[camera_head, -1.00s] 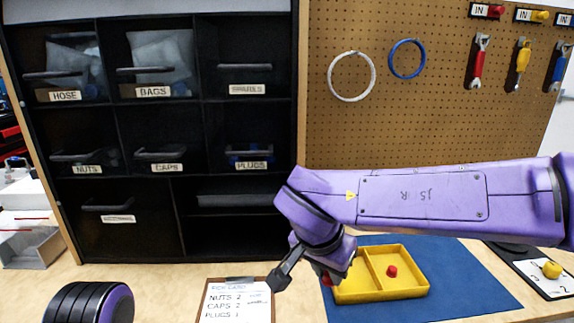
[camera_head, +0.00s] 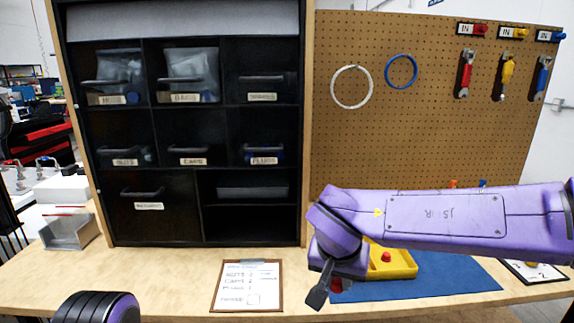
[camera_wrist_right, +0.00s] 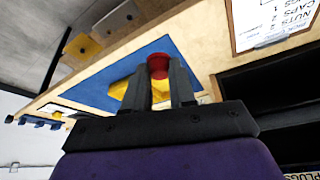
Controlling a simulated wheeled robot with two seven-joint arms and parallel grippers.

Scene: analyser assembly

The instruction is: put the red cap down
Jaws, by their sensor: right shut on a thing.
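My right gripper (camera_head: 330,284) is shut on a red cap (camera_head: 337,286) near the left end of the blue mat (camera_head: 430,279). In the right wrist view the red cap (camera_wrist_right: 158,66) shows between the fingertips (camera_wrist_right: 159,78), with the blue mat (camera_wrist_right: 90,80) and part of the yellow tray (camera_wrist_right: 119,89) beyond. The yellow tray (camera_head: 402,265) lies on the mat, partly hidden by my right arm. Another red piece (camera_head: 386,257) sits in it. The height of the held cap above the mat is unclear. My left gripper is out of view; only part of my left arm shows at bottom left.
A clipboard with a pick card (camera_head: 247,300) lies on the bench left of my right gripper. A black drawer cabinet (camera_head: 190,225) stands behind, beside a pegboard (camera_head: 430,130) with rings and tools. A board with a yellow piece (camera_head: 535,270) lies at the right.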

